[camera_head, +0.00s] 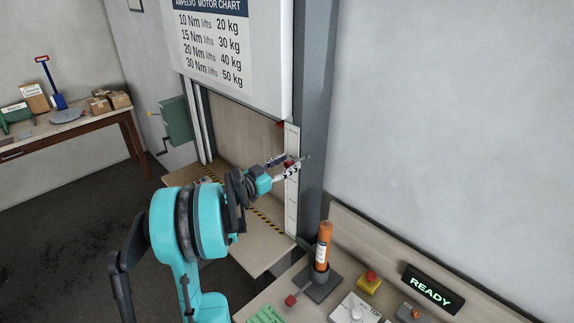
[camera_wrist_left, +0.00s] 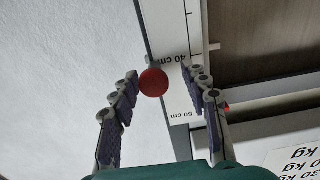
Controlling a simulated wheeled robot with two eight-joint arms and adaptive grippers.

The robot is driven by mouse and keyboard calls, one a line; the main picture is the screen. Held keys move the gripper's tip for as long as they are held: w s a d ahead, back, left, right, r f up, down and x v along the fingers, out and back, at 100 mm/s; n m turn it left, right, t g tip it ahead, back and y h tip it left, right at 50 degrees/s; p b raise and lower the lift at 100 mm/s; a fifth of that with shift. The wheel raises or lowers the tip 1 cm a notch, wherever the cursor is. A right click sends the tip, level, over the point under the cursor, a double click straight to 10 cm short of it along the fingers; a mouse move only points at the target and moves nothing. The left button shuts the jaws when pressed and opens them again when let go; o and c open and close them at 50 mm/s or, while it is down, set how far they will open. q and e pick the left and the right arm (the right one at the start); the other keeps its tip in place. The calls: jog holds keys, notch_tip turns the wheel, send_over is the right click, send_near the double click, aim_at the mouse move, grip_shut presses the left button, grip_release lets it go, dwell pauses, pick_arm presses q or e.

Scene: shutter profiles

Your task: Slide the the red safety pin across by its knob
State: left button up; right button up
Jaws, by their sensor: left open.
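The red knob (camera_wrist_left: 153,83) of the safety pin shows in the left wrist view as a round red ball in front of the white scale strip (camera_wrist_left: 181,110). In the head view the knob (camera_head: 289,162) is small and partly hidden by my gripper at the grey post. My left gripper (camera_head: 290,167) is open there. In the left wrist view the fingers of my left gripper (camera_wrist_left: 161,79) stand on either side of the knob, which is nearer the left finger. I cannot tell whether a finger touches it. The pin's shaft is mostly hidden. My right gripper is not in view.
A white shutter panel (camera_head: 235,45) with a motor chart hangs left of the grey post (camera_head: 318,100). A bench at the lower right bears an orange cylinder (camera_head: 323,245), a red button (camera_head: 370,278) and a READY display (camera_head: 432,288). A green box (camera_head: 176,120) is at left.

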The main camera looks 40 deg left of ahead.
pick_arm(q)
jog(key=shift+s, duration=0.1)
jog(key=s+a, duration=0.1)
jog(key=s, duration=1)
jog(key=shift+s, duration=0.4)
jog(key=w+d+f+g+h+b, duration=0.1)
jog(key=d+f+g+b, duration=0.5)
jog(key=d, duration=0.6)
jog(key=w+d+f+g+h+b, duration=0.15)
jog(key=d+f+b, duration=0.25)
jog(key=d+f, duration=0.6)
jog(key=s+d+f+n+g+y+b, duration=0.1)
jog(key=s+d+f+g+y+b, duration=0.2)
jog(key=s+d+f+b, duration=0.7)
jog(key=s+d+f+y, duration=0.1)
jog(key=s+d+f, duration=0.1)
jog(key=s+d, duration=0.1)
jog(key=shift+s+d+f, duration=0.25)
jog(key=shift+s+d, duration=0.05)
jog(key=shift+d, duration=0.35)
